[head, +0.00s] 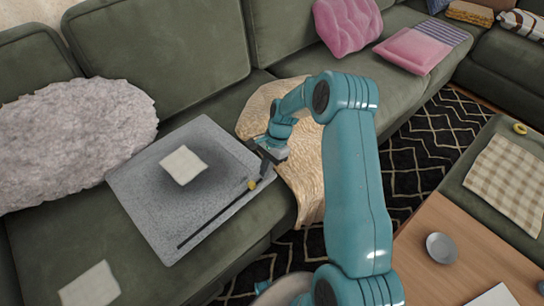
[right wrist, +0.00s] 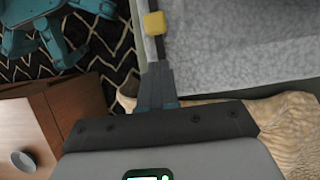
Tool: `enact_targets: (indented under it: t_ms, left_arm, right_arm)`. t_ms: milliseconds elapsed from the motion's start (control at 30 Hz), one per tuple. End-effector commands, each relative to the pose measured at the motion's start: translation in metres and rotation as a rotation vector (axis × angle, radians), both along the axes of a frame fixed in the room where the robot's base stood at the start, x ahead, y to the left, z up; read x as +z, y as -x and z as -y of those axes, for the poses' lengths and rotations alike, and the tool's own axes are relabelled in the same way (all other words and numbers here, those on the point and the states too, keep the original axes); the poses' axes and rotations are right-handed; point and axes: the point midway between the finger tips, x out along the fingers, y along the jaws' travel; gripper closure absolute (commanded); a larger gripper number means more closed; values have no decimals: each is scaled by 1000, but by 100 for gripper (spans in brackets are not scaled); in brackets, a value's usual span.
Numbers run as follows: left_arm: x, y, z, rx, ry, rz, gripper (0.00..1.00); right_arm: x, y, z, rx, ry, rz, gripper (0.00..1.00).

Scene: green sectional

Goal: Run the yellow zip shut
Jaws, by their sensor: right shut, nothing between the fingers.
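A grey speckled board (head: 150,210) lies on the green sofa seat, with a dark zip track (head: 212,217) along its front right edge. The small yellow zip pull (head: 252,185) sits near the track's far right end. In the right wrist view the yellow pull (right wrist: 154,23) is a block on the dark track, beyond my fingertips. My right gripper (head: 265,168) is shut and empty near the board's right corner, just beside the pull. It shows in the right wrist view (right wrist: 156,75) with its fingers together. I cannot tell whether it touches the pull. My left gripper is out of view.
A white square cloth (head: 183,165) lies on the board. A tan throw (head: 305,170) drapes over the seat beside my right arm. A fluffy grey cushion (head: 75,140) is at the left. A wooden table (head: 455,255) with a grey bowl (head: 441,247) stands at the right.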

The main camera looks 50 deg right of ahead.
Motion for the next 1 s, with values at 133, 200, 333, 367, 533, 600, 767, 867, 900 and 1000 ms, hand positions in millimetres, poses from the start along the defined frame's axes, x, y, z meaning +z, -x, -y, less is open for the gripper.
enact_targets:
  t_ms: [133, 200, 333, 367, 533, 600, 767, 867, 900, 1000]
  left_arm:
    - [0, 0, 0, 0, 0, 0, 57]
    - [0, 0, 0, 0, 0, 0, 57]
    - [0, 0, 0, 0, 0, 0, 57]
    - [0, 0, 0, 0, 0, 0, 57]
    - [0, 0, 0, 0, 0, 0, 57]
    - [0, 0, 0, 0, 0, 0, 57]
    - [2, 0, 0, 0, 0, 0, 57]
    - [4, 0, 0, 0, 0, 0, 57]
    - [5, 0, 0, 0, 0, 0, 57]
    - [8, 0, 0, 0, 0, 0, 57]
  right_arm:
    - [1, -2, -17, 4, 1, 1, 100]
    - [1, -3, -22, 3, 1, 1, 100]
    - [1, -3, -24, 2, 1, 1, 100]
    - [1, -3, -25, 2, 1, 1, 100]
    - [2, -3, -24, 2, 1, 1, 100]
    - [1, -3, -25, 2, 1, 1, 100]
    - [2, -3, -32, 4, 0, 1, 100]
    - [3, -4, -47, 5, 0, 0, 100]
    - [3, -4, -55, 8, -1, 0, 100]
    - [3, -5, -81, 10, -1, 0, 100]
